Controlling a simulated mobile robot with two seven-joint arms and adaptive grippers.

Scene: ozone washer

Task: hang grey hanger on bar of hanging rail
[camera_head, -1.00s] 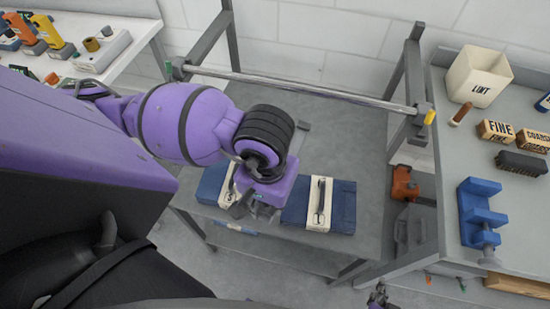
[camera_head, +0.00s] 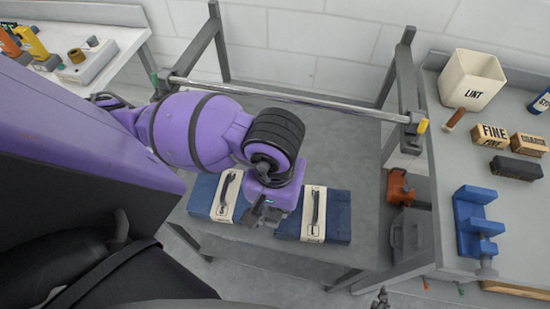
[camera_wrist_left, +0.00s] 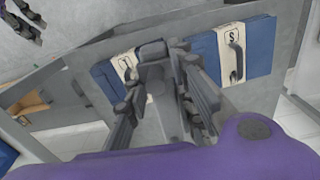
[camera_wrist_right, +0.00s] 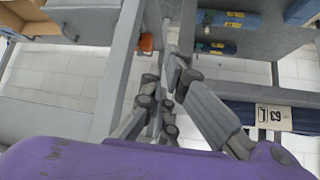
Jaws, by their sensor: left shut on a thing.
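My left gripper (camera_head: 262,213) hangs over the lower shelf, beside two blue packs. In the left wrist view its fingers (camera_wrist_left: 163,95) are closed about a grey piece (camera_wrist_left: 153,52), seemingly part of the grey hanger; its full shape is hidden. The hanging rail's bar (camera_head: 290,98) runs level behind and above the gripper, between two grey side frames, and is empty. My left gripper is apart from the bar. My right gripper (camera_head: 381,299) barely shows at the bottom edge; in the right wrist view its fingers (camera_wrist_right: 160,92) are near each other, opening unclear.
The left blue pack (camera_head: 203,194) and right blue pack (camera_head: 340,216) have cream bands and dark handles. The right bench holds a lint bin (camera_head: 472,80), blocks and a blue fixture (camera_head: 473,222). The grey surface (camera_head: 345,150) behind the packs is clear.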

